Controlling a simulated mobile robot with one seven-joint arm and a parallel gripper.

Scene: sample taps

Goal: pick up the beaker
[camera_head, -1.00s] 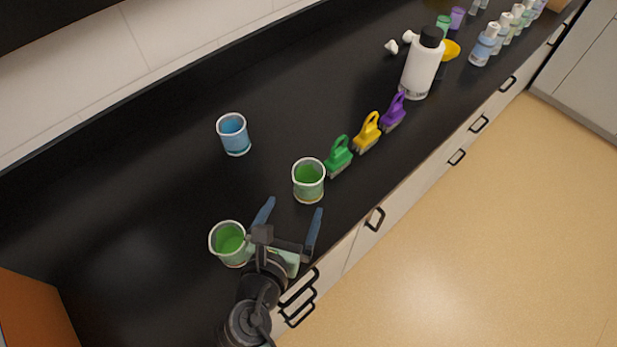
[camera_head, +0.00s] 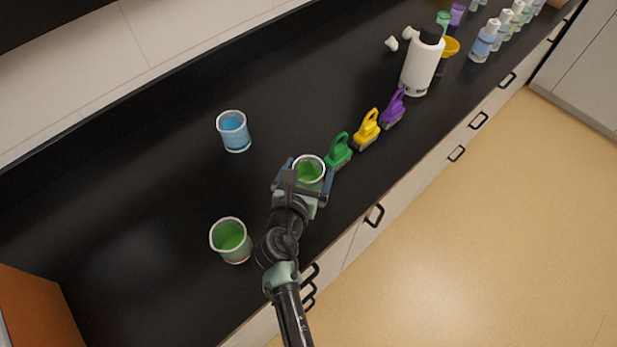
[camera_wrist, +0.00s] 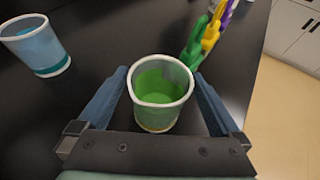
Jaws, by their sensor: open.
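A green beaker with a pale rim (camera_head: 310,168) stands upright on the black counter, partly hidden behind my gripper in the head view. My gripper (camera_head: 306,178) is open, with one blue finger on each side of this beaker. In the wrist view the green beaker (camera_wrist: 160,95) sits between the two fingers, with a visible gap at least near its upper part. A second green beaker (camera_head: 230,241) stands to the lower left. A blue beaker (camera_head: 234,131) stands to the upper left, and it also shows in the wrist view (camera_wrist: 37,46).
The counter's front edge with drawers is near. The counter left of the beakers is clear.

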